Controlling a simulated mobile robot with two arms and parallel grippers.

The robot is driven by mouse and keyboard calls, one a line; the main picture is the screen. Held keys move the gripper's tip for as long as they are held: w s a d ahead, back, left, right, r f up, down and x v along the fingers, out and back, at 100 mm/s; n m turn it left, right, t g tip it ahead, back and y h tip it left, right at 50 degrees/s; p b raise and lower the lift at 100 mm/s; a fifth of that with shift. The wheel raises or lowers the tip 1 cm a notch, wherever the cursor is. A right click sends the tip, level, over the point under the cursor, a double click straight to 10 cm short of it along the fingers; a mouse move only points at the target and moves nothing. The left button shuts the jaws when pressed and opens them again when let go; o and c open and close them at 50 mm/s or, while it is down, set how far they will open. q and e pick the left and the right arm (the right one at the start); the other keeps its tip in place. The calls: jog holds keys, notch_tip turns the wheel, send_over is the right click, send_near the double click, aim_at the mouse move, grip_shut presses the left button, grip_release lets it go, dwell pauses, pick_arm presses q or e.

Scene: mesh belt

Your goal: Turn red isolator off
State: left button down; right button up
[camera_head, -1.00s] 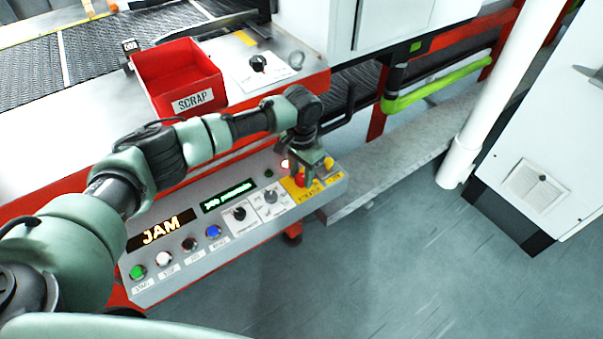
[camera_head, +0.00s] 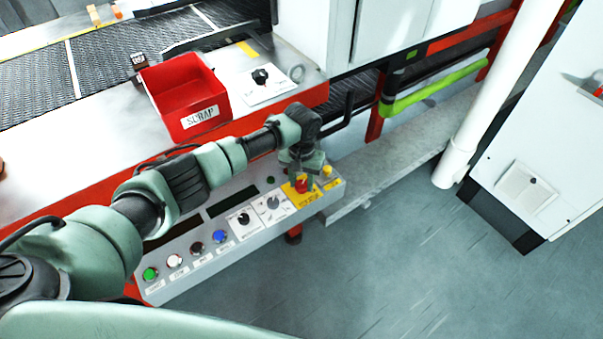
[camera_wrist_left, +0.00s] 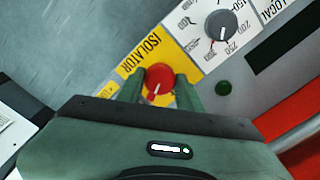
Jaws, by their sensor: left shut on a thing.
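The red isolator (camera_head: 302,187) is a round knob on a yellow plate at the right end of the control panel. In the left wrist view the red knob (camera_wrist_left: 159,78) sits beside the word ISOLATOR, with a pale mark on its face slanting towards the lower left. My left gripper (camera_head: 303,180) is above it, pointing down. In the left wrist view the fingers of my left gripper (camera_wrist_left: 159,88) stand on both sides of the knob, shut on it. Part of the plate is hidden behind the fingers. My right gripper is not in view.
The panel's display (camera_head: 232,202) is dark. Green (camera_head: 150,274), white, dark and blue (camera_head: 219,237) buttons line the front, with selector knobs (camera_head: 243,218) beside them. A yellow button (camera_head: 327,171) stands close right of the gripper. A red SCRAP bin (camera_head: 185,100) sits behind my arm.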

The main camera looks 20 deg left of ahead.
pick_arm(q)
jog(key=n+p, duration=0.2)
jog(key=n, duration=0.1)
jog(key=shift+d+r, duration=0.1)
jog(key=shift+r, duration=0.1)
jog(key=n+p, duration=0.3)
jog(key=shift+n, duration=0.3)
jog(key=n+p, duration=0.1)
jog(key=n, duration=0.2)
jog(key=shift+f, duration=0.1)
jog(key=shift+n+p, duration=0.65)
jog(key=shift+n, duration=0.95)
jog(key=shift+w, duration=0.1)
jog(key=c, duration=0.9)
grip_release()
jog(key=shift+c, duration=0.2)
